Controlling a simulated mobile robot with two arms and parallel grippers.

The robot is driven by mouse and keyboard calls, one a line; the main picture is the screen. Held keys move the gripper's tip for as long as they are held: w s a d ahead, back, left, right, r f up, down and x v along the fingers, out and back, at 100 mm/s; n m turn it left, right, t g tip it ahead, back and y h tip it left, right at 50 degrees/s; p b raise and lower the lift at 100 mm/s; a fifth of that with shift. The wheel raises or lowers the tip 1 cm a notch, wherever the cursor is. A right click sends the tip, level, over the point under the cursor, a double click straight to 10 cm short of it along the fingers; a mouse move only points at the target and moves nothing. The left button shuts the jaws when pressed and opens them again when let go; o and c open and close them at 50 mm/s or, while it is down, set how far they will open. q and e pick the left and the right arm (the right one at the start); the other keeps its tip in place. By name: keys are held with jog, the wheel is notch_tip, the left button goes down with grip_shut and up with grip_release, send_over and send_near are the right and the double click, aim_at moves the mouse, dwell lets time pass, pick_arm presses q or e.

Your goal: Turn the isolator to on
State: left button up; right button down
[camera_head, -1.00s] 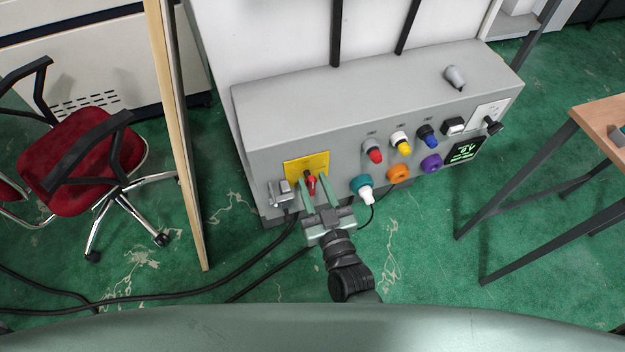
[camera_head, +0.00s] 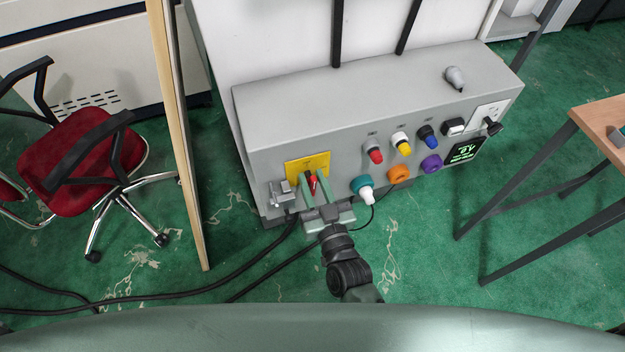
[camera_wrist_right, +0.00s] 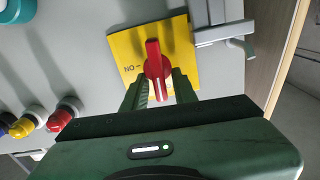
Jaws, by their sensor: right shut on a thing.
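The isolator is a red rotary handle (camera_wrist_right: 155,62) on a yellow plate (camera_wrist_right: 126,45) on the front of the grey panel. In the right wrist view an "ON" mark is printed beside the handle. In the head view the yellow plate (camera_head: 320,162) and red handle (camera_head: 313,180) show at the panel's left part. My right gripper (camera_head: 318,186) is shut on the red handle, with one green finger on each side of it; it also shows in the right wrist view (camera_wrist_right: 160,88). My left gripper is not in view.
A grey latch (camera_head: 281,193) sits left of the plate. Teal (camera_head: 361,184), orange (camera_head: 398,174) and purple (camera_head: 432,162) sockets and several coloured knobs are to the right. A wooden board edge (camera_head: 178,130) and a red chair (camera_head: 80,160) stand left.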

jog(key=m, duration=0.4)
jog(key=shift+d+f, duration=0.1)
jog(key=shift+d, duration=0.2)
jog(key=m, duration=0.3)
jog(key=shift+w+d+f+m, duration=0.15)
jog(key=shift+d+f+m, duration=0.1)
jog(key=shift+m, duration=0.15)
jog(key=shift+d+f+m+b, duration=0.15)
jog(key=shift+m+b, duration=0.25)
jog(key=shift+m, duration=1.15)
jog(key=shift+f+m+b, duration=0.3)
jog(key=shift+m+b, duration=0.15)
jog(key=shift+m, duration=1.15)
jog(key=shift+d+f+m+b, duration=0.15)
jog(key=shift+m+b, duration=0.25)
jog(key=shift+m, duration=1.15)
jog(key=c, duration=1.4)
grip_release()
jog(key=shift+c, duration=0.2)
